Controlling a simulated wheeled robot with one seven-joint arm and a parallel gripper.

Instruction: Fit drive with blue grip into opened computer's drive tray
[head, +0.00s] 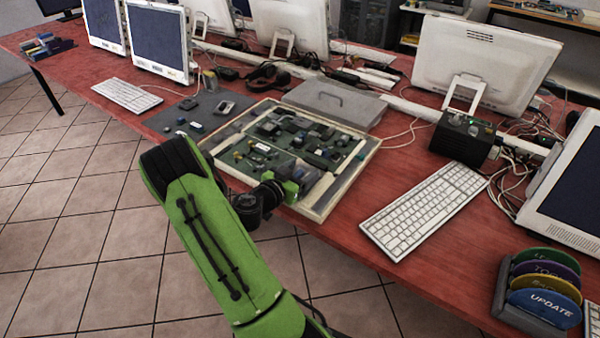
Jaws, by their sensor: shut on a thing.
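The opened computer (345,185) lies flat on the red table, a shallow pale-rimmed case with green boards and several small parts showing inside. My green arm reaches in from the bottom, and my gripper (289,187) is low over the case's near right part. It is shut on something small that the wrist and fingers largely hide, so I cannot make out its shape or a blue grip. A light grey plate-like area (317,190) shows just right of the fingers. I cannot tell whether it is the drive tray, or whether the held thing touches it.
A grey mat (160,122) with several small parts lies left of the case. A grey lid with a handle (333,101) lies behind. To the right are a white keyboard (424,210), a black box (462,138), loose cables and a rack of coloured discs (543,300).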

